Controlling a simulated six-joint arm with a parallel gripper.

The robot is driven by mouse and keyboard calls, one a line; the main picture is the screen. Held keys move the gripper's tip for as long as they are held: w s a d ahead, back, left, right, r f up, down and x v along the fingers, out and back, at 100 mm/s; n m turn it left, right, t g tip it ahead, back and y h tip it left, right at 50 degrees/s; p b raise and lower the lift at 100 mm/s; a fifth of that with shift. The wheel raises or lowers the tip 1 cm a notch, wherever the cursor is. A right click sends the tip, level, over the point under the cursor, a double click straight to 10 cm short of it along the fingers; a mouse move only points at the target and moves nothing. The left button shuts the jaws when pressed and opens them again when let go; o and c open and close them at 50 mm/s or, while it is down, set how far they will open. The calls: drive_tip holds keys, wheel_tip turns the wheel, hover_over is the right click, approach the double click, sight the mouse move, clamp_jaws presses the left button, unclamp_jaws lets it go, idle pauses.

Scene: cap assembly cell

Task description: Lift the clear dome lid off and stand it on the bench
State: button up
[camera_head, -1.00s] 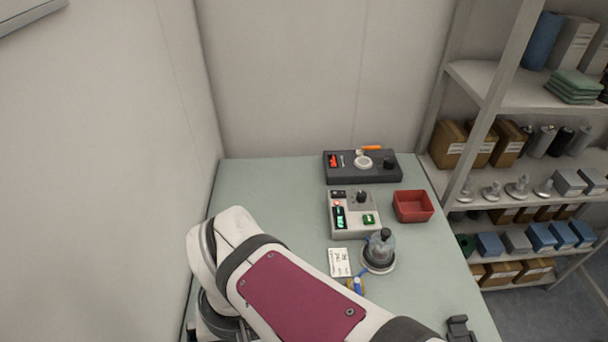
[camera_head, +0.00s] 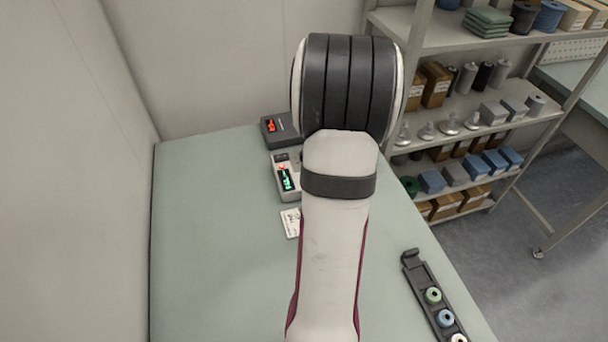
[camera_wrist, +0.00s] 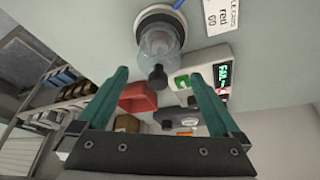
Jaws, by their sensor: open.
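The clear dome lid (camera_wrist: 159,42) shows in the wrist view, with a black knob (camera_wrist: 157,78) on top. It sits on a round base with a dark ring and a white rim (camera_wrist: 150,12). My gripper (camera_wrist: 158,76) is open, with its two green fingers spread and nothing held between them. The knob appears in line with the gap between the fingertips, but I cannot tell how far off it is. In the head view my arm hides the dome, its base and my gripper.
Near the dome are a grey device with a green display (camera_wrist: 222,76), a printed card (camera_wrist: 217,15) and a red bin (camera_wrist: 137,98). A dark device (camera_head: 283,129) stands at the bench's back. A rack with several rings (camera_head: 433,296) lies at right. The bench's left (camera_head: 215,220) is clear.

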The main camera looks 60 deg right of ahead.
drive_tip(key=x, duration=0.5)
drive_tip(key=shift+s+d, duration=0.1)
drive_tip(key=c, duration=1.4)
drive_tip(key=r, duration=0.2)
drive_tip(key=s+r, duration=0.1)
drive_tip(key=r, duration=0.2)
drive_tip(key=shift+c, duration=0.2)
drive_tip(key=s+r, duration=0.2)
drive_tip(key=s, duration=0.1)
drive_tip(key=s+a+r, duration=0.1)
drive_tip(key=s, duration=0.2)
drive_tip(key=s+a+r, duration=0.1)
drive_tip(key=s+r, duration=0.1)
drive_tip(key=s, duration=0.2)
drive_tip(key=shift+r, duration=0.35)
drive_tip(key=shift+s+a+f+n, duration=0.1)
drive_tip(key=shift+a+f+n, duration=0.05)
drive_tip(key=shift+a+n, duration=0.15)
wheel_tip(320, 180, down, 5)
drive_tip(key=w+a+n+t+y, duration=0.1)
drive_tip(key=w+a+n+t, duration=0.1)
drive_tip(key=n, duration=0.4)
drive_tip(key=shift+w+a+n+y, duration=0.35)
drive_tip(key=shift+n+y, duration=0.05)
drive_tip(key=shift+f+t, duration=0.3)
drive_tip(key=shift+f, duration=0.65)
